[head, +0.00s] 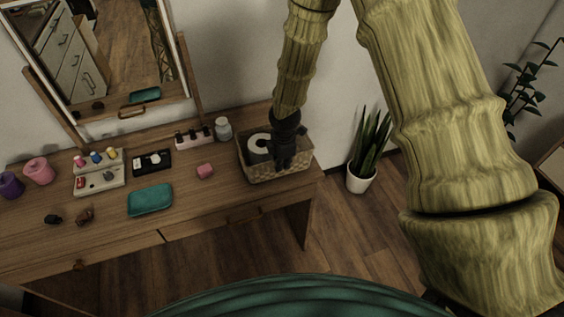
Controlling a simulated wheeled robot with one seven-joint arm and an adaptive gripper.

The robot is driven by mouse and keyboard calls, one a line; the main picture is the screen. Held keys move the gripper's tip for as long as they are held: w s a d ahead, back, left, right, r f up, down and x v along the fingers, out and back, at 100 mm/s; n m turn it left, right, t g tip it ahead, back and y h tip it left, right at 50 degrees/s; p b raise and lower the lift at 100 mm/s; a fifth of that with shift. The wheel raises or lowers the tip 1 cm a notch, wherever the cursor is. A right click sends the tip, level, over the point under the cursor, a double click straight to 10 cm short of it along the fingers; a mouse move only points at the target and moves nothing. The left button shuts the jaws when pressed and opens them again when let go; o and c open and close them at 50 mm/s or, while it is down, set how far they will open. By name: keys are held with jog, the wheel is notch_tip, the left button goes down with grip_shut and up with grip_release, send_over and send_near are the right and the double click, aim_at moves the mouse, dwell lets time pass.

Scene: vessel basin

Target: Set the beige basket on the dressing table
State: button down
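The beige woven basket (262,174) is at the right end of the wooden dressing table (225,226), near its right edge. It looks upright, with a white roll (259,143) and something dark inside. I cannot tell whether its base touches the tabletop or is slightly above it. My dark gripper (284,163) points down at the basket and covers part of its inside and near wall. Its fingers are too dark and small to tell whether they are open or shut on the basket.
A grey jar (223,129) and a row of bottles (194,138) stand left of the basket. A mirror (110,60) stands behind. A potted plant (361,180) is on the floor right of the table.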

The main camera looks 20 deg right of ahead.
jog(key=shift+f, duration=0.1)
jog(key=c, duration=1.6)
grip_release()
jog(key=shift+c, duration=0.2)
notch_tip(320, 180, up, 12)
jog(key=s+b, duration=0.1)
jog(key=b, duration=0.1)
jog(key=s+a+f+m+g+y, duration=0.1)
jog(key=s+a+f+m+y, duration=0.1)
jog(key=s+f+m, duration=1.15)
jog(key=s+d+f+m+h, duration=0.1)
jog(key=s+d+f+m, duration=0.1)
jog(key=s+f, duration=0.5)
jog(key=s+d+f+m+h, duration=0.1)
jog(key=s+d+f+m, duration=0.1)
jog(key=s+f, duration=0.6)
jog(key=s+m, duration=0.1)
jog(key=s, duration=0.6)
jog(key=shift+d, duration=0.3)
